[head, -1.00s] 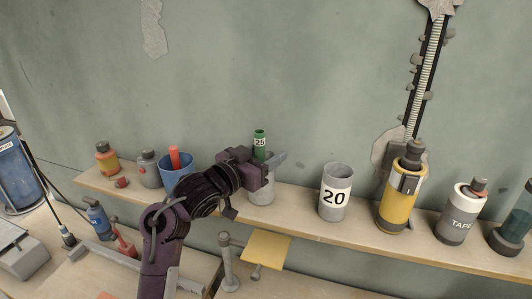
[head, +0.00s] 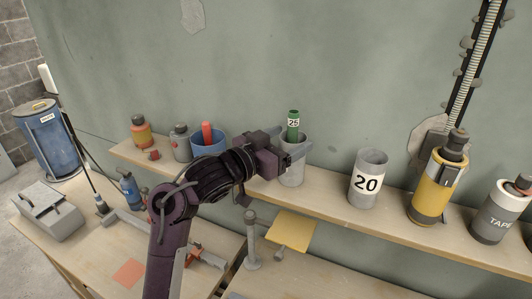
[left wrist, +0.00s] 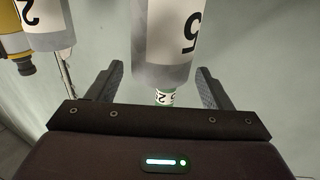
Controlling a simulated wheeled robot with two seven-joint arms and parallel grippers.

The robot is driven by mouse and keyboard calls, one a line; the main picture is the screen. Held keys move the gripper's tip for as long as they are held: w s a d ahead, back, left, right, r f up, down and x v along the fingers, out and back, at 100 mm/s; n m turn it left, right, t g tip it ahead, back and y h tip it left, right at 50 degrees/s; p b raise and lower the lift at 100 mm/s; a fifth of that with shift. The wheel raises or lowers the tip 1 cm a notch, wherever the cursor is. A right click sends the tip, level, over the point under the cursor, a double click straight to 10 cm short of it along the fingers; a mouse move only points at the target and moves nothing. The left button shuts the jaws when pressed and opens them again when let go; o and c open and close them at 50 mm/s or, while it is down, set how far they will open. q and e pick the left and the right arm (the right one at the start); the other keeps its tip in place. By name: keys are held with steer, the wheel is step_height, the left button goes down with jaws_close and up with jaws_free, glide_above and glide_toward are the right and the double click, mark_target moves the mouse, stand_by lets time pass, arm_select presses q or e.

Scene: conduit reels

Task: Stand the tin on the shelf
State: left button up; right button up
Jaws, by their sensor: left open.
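A grey cup-shaped tin (head: 292,174) stands upright on the wooden shelf (head: 325,190), with a green tube (head: 293,124) labelled 25 sticking out of its top. My left gripper (head: 297,152) is open at the tin's upper part and partly hides it. In the left wrist view, the picture is upside down; the green tube (left wrist: 165,97) shows between my two open fingers, and the grey tin (left wrist: 165,65) with a label ending in 5 fills the middle. I cannot tell whether a finger touches. A second grey tin (head: 368,180) labelled 20 stands to the right. My right gripper is not in view.
Right along the shelf stand a yellow canister (head: 433,187) and a TAPE canister (head: 500,212). Left stand a blue cup (head: 208,145), a grey bottle (head: 180,145) and an orange bottle (head: 141,131). A post (head: 252,240) and yellow plate (head: 291,231) are below the shelf.

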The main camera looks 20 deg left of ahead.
arm_select(q)
steer(key=v, duration=0.8)
steer(key=shift+b, duration=0.45)
